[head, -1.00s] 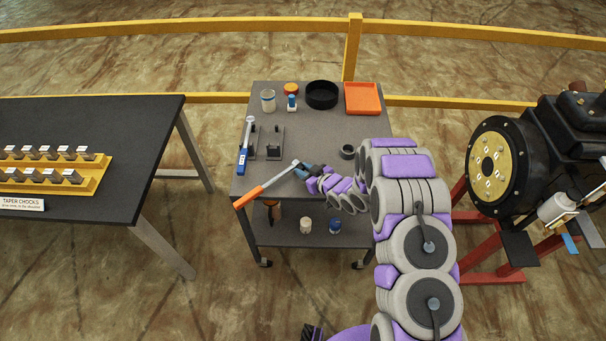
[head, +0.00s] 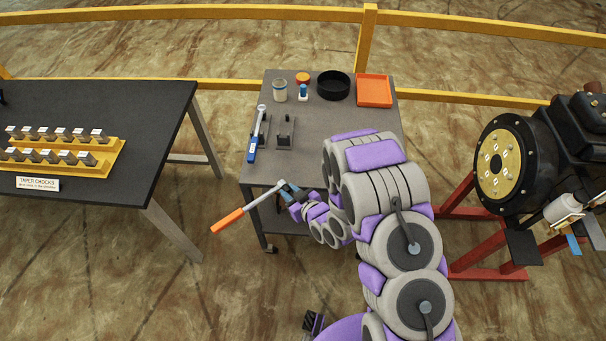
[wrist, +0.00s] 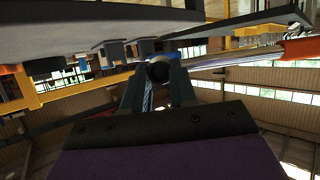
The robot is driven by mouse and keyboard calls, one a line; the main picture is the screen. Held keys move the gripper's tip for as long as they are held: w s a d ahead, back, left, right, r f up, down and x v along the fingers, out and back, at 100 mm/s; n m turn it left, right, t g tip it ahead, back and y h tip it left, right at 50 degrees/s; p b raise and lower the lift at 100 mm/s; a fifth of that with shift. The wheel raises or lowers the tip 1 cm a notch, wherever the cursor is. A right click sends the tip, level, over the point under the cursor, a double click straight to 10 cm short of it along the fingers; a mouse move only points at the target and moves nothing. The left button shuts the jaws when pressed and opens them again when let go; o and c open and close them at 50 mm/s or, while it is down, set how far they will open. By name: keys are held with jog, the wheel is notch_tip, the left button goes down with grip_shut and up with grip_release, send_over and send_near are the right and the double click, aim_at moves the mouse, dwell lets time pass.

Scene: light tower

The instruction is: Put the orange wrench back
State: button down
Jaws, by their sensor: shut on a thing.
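The orange wrench (head: 228,220) has an orange handle and a grey metal shaft. In the head view it slants down and left from my gripper (head: 287,188), in front of the cart's near edge. My gripper is shut on the wrench near the end of its metal shaft. In the wrist view the jaws (wrist: 158,85) close around a dark round end, and the orange part (wrist: 300,48) shows at the right. A dark holder with two upright posts (head: 285,135) stands on the grey cart (head: 320,118). A blue-handled wrench (head: 256,140) lies left of it.
A black round tray (head: 333,85), an orange tray (head: 374,90) and small containers (head: 280,91) stand at the cart's back. A dark table with taper chocks (head: 60,147) is at left. A black machine with a brass face (head: 500,163) is at right.

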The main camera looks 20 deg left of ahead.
jog(key=shift+w, duration=0.1)
jog(key=b, duration=0.2)
send_over(313, 170)
jog(key=shift+s+a+f, duration=0.1)
jog(key=shift+s+f, duration=0.35)
jog(key=shift+f, duration=0.25)
jog(key=f, duration=0.1)
jog(key=w+f, duration=0.1)
jog(key=shift+f, duration=0.6)
jog(key=shift+f, duration=0.1)
jog(key=c, duration=0.9)
grip_release()
jog(key=shift+f, duration=0.1)
jog(key=p+v, duration=0.2)
jog(key=v, duration=1.5)
jog(key=shift+d, duration=0.4)
